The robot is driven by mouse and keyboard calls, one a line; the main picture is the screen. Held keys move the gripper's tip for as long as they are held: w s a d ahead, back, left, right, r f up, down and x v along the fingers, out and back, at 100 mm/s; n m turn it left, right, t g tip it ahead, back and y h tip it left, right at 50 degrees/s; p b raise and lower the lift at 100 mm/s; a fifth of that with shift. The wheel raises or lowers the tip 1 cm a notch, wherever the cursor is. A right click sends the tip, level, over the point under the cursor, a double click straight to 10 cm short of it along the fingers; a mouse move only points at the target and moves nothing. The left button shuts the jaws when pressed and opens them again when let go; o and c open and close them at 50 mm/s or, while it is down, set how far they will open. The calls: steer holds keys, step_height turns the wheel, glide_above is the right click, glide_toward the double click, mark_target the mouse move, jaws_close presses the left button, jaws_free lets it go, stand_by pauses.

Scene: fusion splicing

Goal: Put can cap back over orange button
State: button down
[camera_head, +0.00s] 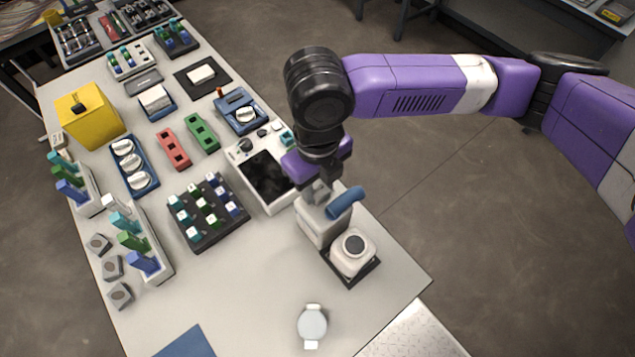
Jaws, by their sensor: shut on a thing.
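My gripper (318,188) points down over a white device (318,225) near the right edge of the table. It is shut on a small pale grey part at the device's top, mostly hidden by my wrist. I cannot tell whether this part is the can cap. No orange button shows clearly. A tiny orange-brown piece (219,91) stands by a blue box at the table's far right.
A white unit with a dark round top (353,244) stands right in front of the white device. A round pale object (312,324) lies nearer. A dark-screened box (268,176) and a key block (208,212) are to the left. The front middle of the table is clear.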

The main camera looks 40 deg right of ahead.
steer(key=shift+f, duration=0.25)
steer(key=c, duration=0.9)
jaws_free()
steer(key=shift+r, duration=0.1)
steer(key=shift+r+p, duration=2.05)
steer(key=shift+r, duration=0.9)
